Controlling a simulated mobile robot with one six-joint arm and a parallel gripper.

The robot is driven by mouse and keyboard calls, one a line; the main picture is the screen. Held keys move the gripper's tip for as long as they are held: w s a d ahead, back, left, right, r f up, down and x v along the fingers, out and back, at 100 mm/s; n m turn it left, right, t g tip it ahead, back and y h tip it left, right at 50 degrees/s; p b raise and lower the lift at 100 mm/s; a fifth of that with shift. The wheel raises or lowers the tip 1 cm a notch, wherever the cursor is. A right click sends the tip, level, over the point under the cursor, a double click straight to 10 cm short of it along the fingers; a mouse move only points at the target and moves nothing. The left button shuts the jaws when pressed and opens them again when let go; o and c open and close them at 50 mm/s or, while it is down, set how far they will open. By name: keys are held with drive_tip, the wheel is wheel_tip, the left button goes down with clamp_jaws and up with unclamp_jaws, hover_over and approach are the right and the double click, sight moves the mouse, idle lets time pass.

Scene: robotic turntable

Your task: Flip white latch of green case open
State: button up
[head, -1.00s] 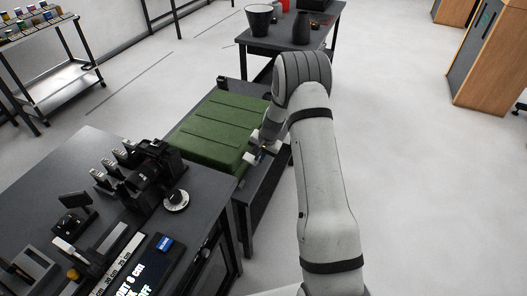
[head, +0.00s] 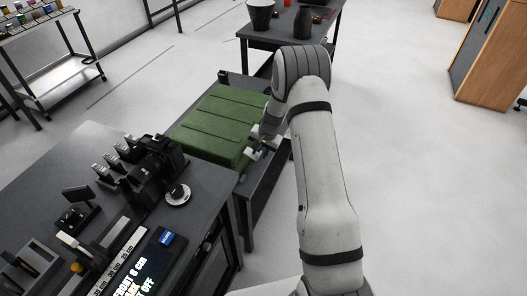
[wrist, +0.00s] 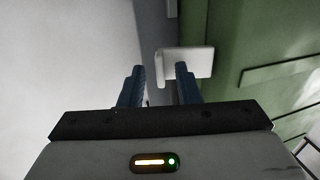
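The green case (head: 215,120) lies on a low dark stand, left of my arm in the head view. Its green side fills the right of the wrist view (wrist: 270,45). The white latch (wrist: 199,58) shows there as a small pale plate on the case's edge. My gripper (wrist: 160,76) is open, with its two blue fingers apart. The right finger overlaps the latch's lower part; I cannot tell whether it touches. The left finger is to the left of the latch. In the head view my gripper (head: 262,146) is at the case's right front corner, where the latch is hard to tell apart from it.
A dark workbench (head: 205,215) with black devices and a lit display stands at the lower left. A dark table (head: 290,38) with pots stands at the back. A shelf cart (head: 60,85) is at the far left.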

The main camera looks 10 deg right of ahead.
drive_tip(key=shift+r, duration=0.25)
drive_tip(key=b+v, duration=0.1)
drive_tip(key=v, duration=0.6)
drive_tip(key=shift+r, duration=0.1)
